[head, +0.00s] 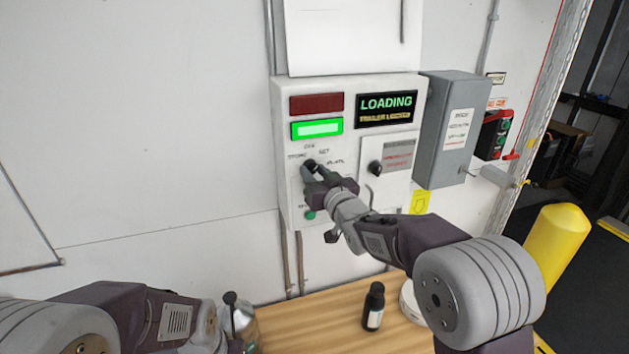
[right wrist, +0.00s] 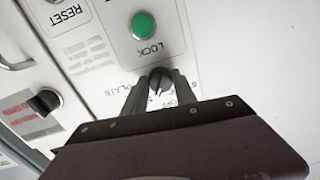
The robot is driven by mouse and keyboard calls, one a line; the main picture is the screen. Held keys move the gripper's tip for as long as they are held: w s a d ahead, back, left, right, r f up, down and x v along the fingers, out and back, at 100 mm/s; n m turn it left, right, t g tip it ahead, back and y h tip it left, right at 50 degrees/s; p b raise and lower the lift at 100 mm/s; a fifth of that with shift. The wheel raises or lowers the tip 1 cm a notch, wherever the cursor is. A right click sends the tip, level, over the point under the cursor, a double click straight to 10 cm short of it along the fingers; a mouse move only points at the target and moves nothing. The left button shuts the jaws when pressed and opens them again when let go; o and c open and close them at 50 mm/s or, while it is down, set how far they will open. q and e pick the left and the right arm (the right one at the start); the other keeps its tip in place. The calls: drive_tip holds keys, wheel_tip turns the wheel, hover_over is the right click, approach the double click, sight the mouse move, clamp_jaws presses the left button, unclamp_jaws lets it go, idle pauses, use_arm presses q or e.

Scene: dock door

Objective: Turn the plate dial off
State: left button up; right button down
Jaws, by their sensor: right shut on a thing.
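The plate dial (right wrist: 157,80) is a small black knob on the white control panel (head: 290,110). In the right wrist view it sits between the two fingers of my right gripper (right wrist: 159,88), which is shut on it. Printed labels around the dial are partly covered by the gripper. In the head view my right gripper (head: 313,168) reaches the panel's lower left part and hides most of the dial. My left arm is low at the left of the head view; its fingers cannot be made out.
A green LOCK button (right wrist: 142,25) sits close to the dial. A second black knob (head: 375,168) is to the right. A grey box (head: 450,125) adjoins the panel. Below, a dark bottle (head: 373,307) stands on a wooden table (head: 325,325). A yellow post (head: 556,250) is at the right.

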drive_tip(key=n+b, duration=0.3)
drive_tip(key=shift+f+b, duration=0.15)
drive_tip(key=shift+b, duration=0.2)
drive_tip(key=n+b, duration=0.3)
drive_tip(key=shift+d, duration=0.1)
drive_tip(key=shift+r+n+h, duration=0.25)
drive_tip(key=shift+n+h, duration=0.05)
drive_tip(key=shift+n, duration=0.3)
drive_tip(key=shift+b, duration=0.3)
drive_tip(key=c, duration=1)
unclamp_jaws()
